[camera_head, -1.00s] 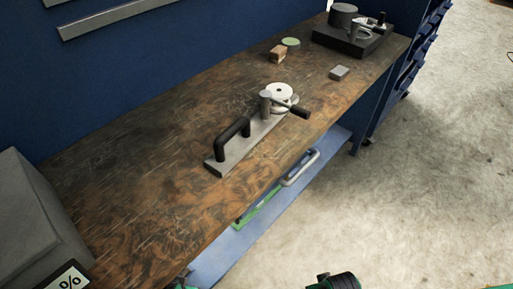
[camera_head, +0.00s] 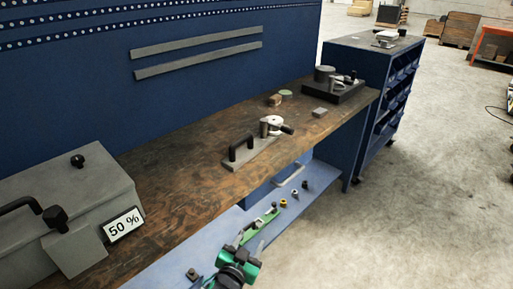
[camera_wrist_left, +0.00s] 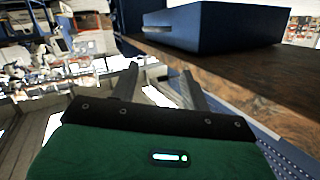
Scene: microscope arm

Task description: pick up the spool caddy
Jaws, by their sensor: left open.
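The item I take for the spool caddy is a grey plate with a black handle (camera_head: 241,148) and a pale round spool (camera_head: 271,121). It rests on the brown wooden bench top, with a dark lever sticking out at its right end. My left gripper (camera_wrist_left: 160,82) shows in the left wrist view with its two grey fingers apart and nothing between them. In the head view its green and black body is at the bottom middle, in front of the bench and well short of the caddy. My right gripper is not in view.
A grey case (camera_head: 60,205) with a "50 %" sign (camera_head: 123,224) stands at the left end of the bench. A dark device (camera_head: 335,92) and a small grey block (camera_head: 320,112) sit at the far end. A blue lower shelf (camera_head: 318,180) holds small parts. Open floor lies right.

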